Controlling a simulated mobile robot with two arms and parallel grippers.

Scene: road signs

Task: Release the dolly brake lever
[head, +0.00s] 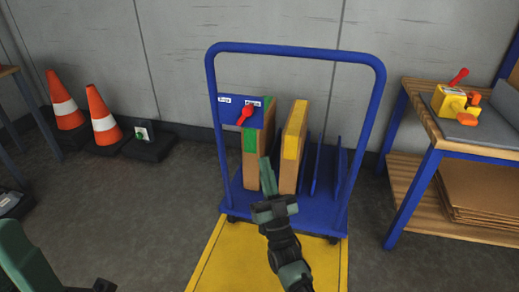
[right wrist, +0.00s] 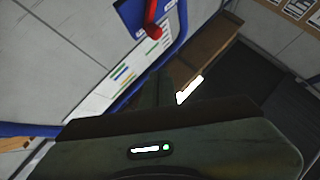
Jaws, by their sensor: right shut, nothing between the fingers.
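The dolly (head: 285,210) is blue with a tall tubular handle. A blue plate on its left side (head: 229,115) carries two small white labels, too small to read surely. The red brake lever (head: 245,115) on this plate slants down and left, between the labels. In the right wrist view the red lever (right wrist: 153,22) shows at the top, cut by the frame edge. My right gripper (head: 267,165) is shut and empty, below and right of the lever, apart from it, in front of the boxes. Its fingers also show in the right wrist view (right wrist: 158,82).
Cardboard boxes with green tape (head: 250,165) and yellow tape (head: 294,140) stand on the dolly. A yellow floor patch (head: 250,260) lies in front. A workbench (head: 450,130) with a yellow device (head: 453,103) is right. Orange cones (head: 103,118) stand left.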

